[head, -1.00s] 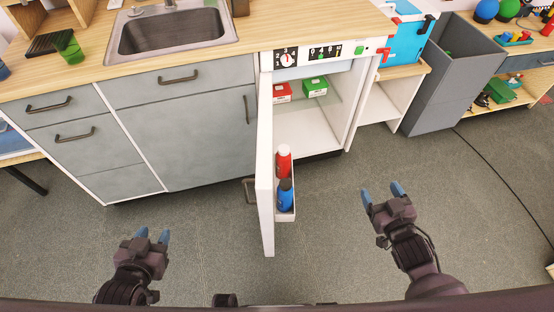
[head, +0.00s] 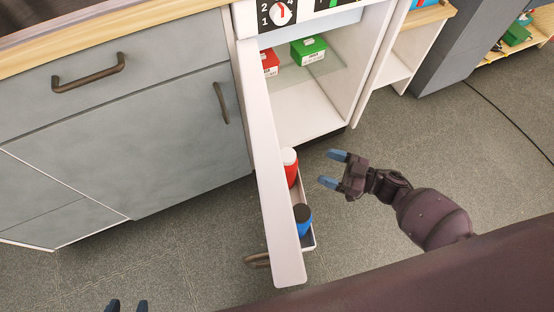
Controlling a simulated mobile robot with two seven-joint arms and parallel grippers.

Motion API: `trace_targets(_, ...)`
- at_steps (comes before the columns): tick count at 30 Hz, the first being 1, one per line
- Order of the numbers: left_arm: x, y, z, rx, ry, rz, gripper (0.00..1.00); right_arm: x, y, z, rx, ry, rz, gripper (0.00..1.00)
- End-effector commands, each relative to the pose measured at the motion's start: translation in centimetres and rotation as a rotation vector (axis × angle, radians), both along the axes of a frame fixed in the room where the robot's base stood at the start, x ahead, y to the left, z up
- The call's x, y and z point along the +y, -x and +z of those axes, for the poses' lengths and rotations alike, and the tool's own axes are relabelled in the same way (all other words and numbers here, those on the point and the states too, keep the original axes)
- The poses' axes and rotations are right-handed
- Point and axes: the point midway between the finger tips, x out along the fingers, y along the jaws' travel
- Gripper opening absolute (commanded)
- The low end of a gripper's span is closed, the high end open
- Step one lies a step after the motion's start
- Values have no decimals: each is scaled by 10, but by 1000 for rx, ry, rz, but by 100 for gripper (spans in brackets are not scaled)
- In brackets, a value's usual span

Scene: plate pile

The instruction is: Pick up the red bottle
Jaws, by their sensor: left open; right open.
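The red bottle (head: 291,172) with a white cap stands in the door shelf (head: 308,238) on the inner side of the open white fridge door (head: 267,165). A blue bottle (head: 303,222) with a dark cap stands in front of it in the same shelf. My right gripper (head: 333,169) is open and empty, just right of the red bottle, its fingers pointing left toward it with a small gap. The door edge hides part of the red bottle's left side.
The fridge interior holds a green box (head: 308,48) and a red box (head: 270,62) on its shelf. Grey cabinets (head: 120,130) stand on the left. The floor right of my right arm is free.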

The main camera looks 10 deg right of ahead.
Motion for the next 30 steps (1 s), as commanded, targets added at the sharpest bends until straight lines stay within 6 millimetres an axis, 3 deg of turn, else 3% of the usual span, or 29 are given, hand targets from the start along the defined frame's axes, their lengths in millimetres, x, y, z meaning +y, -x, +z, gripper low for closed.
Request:
trace_targets(5, 0, 0, -1, 0, -3, -3, 43, 8, -6, -1, 0, -2, 13, 74)
trace_targets(30, -1, -2, -6, -35, 7, -9, 43, 92, -52, -1, 3, -3, 9, 74)
